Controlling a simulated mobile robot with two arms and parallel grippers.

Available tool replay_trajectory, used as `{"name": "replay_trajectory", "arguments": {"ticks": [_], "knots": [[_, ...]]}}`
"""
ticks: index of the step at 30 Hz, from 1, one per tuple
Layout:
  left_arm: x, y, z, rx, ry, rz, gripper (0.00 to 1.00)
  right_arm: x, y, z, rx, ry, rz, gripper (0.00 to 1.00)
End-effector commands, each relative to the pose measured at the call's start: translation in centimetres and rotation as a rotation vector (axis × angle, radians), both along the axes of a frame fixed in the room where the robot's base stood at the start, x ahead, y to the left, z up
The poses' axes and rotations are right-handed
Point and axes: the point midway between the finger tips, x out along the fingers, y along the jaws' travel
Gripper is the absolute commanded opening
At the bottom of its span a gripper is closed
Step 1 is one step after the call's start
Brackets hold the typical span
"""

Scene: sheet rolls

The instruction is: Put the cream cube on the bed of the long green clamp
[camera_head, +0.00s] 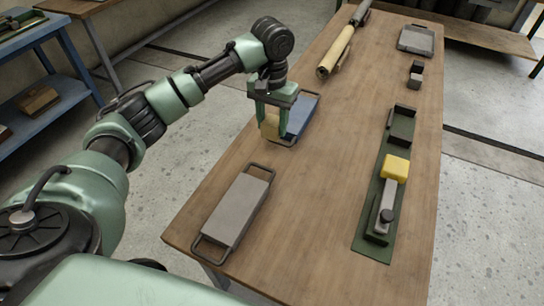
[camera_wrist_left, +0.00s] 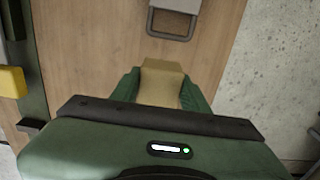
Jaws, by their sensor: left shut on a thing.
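My left gripper (camera_head: 270,127) is shut on the cream cube (camera_head: 269,126) and points down over the middle left of the table. In the left wrist view the cream cube (camera_wrist_left: 160,84) sits between the two green fingers. The long green clamp (camera_head: 372,243) lies along the table's right side, apart from the gripper. It carries dark end blocks, a grey bar and a yellow block (camera_head: 396,166). In the left wrist view the clamp's edge and the yellow block (camera_wrist_left: 12,82) show at the far left. My right gripper is not in view.
A blue tray (camera_head: 303,113) is behind the held cube; whether they touch is unclear. A grey tray (camera_head: 236,210) with handles lies at the near left. A cream roll (camera_head: 336,54), small dark blocks (camera_head: 415,75) and another grey tray (camera_head: 416,40) lie farther back. The table's middle is bare.

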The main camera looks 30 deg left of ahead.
Motion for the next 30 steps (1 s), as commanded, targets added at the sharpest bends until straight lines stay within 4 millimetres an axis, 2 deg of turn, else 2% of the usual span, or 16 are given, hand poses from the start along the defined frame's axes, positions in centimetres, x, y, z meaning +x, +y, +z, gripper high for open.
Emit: {"name": "replay_trajectory", "arguments": {"ticks": [3, 6, 14, 21, 24, 30], "knots": [[-0.1, 0.1, -3.2, 0.002, 0.004, 0.002, 0.01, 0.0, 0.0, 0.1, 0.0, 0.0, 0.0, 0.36], [-0.1, 0.0, -5.2, 0.001, 0.002, 0.002, 0.01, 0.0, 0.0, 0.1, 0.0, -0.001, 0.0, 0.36], [0.0, 0.0, -7.7, 0.001, 0.0, 0.001, 0.01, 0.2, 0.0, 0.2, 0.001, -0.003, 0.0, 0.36], [-0.1, 0.0, -11.7, 0.0, 0.001, 0.002, 0.01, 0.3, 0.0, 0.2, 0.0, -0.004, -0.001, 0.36], [0.0, 0.1, -12.5, 0.001, -0.001, 0.002, 0.01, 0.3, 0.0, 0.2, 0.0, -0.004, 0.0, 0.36], [0.0, 0.0, -12.7, 0.001, -0.002, 0.001, 0.01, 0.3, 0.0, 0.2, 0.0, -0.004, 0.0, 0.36]]}}
